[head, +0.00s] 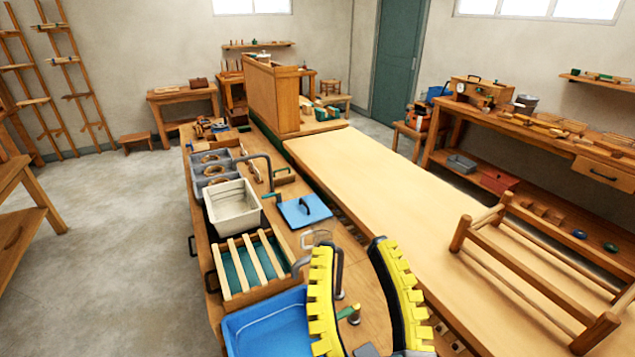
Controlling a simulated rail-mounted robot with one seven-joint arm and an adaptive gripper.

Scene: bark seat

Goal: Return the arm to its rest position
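My gripper (352,248) shows in the head view at the bottom centre, with two curved black fingers lined with yellow toothed pads. The fingers point away from me over the long workbench. Their tips are apart and nothing is held between them. The base of the gripper and the rest of my arm are out of the picture, so the arm's full pose cannot be told.
A wooden frame (540,262) stands at right. The pale benchtop (375,180) beyond is clear.

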